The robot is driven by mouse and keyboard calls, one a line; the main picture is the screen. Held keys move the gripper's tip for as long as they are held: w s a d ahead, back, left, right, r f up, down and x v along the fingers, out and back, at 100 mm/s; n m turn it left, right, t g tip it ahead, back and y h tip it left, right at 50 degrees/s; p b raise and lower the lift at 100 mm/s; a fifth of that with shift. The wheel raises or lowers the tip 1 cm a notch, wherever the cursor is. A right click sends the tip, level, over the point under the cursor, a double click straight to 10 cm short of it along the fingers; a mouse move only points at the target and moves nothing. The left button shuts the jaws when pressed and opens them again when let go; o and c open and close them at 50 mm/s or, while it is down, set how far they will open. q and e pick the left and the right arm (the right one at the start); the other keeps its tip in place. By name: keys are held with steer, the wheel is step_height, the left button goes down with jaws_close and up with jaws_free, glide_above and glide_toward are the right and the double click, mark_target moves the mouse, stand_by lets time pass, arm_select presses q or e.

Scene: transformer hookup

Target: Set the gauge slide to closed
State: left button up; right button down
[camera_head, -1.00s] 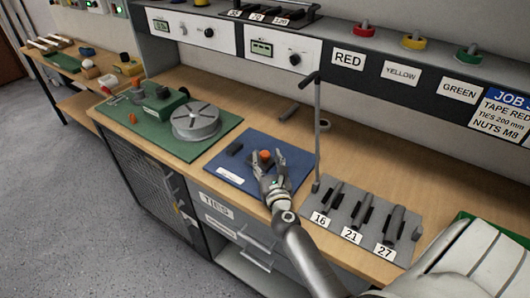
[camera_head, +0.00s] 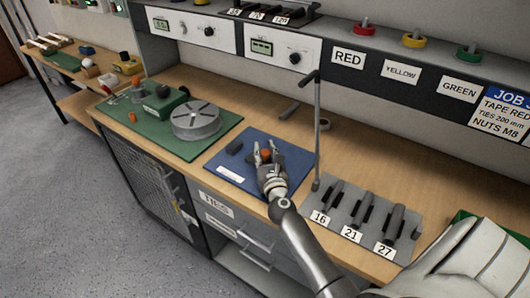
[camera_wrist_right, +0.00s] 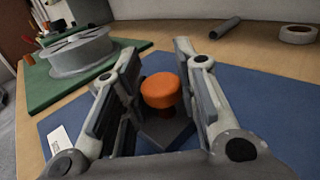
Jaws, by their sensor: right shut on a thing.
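An orange knob (camera_head: 265,154) stands on the blue mat (camera_head: 223,168), and it also shows in the right wrist view (camera_wrist_right: 160,90) on top of a dark grey block (camera_wrist_right: 160,130). I take this to be the gauge slide, but no closed or open marking is readable. My right gripper (camera_head: 267,150) reaches over the mat's front edge with a finger on each side of the knob, shut on it. In the wrist view the fingers (camera_wrist_right: 156,52) partly hide the block. My left gripper is not in view.
A dark block (camera_head: 234,147) and a white label (camera_head: 230,175) lie on the blue mat. A grey upright post (camera_head: 317,140) and a socket rack (camera_head: 357,215) stand to the right. A grey round disc (camera_head: 196,121) is on the green mat (camera_head: 157,136) to the left.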

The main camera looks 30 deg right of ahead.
mark_target(251, 154)
steer(key=shift+w+a+f+b, duration=0.1)
steer(key=shift+w+a+b, duration=0.2)
steer(key=shift+w, duration=0.5)
steer(key=shift+w+a+r+b, duration=0.1)
steer(key=shift+w+a, duration=0.3)
steer(key=shift+w, duration=0.45)
steer(key=shift+w+a+f+b, duration=0.1)
steer(key=shift+w+a+b, duration=0.2)
steer(key=shift+w, duration=0.5)
steer(key=shift+r, duration=0.2)
steer(key=c, duration=1.4)
jaws_free()
steer(key=shift+a, duration=0.1)
steer(key=shift+o, duration=1.3)
steer(key=shift+w+f, duration=0.15)
steer(key=shift+w, duration=0.05)
steer(key=shift+s, duration=0.15)
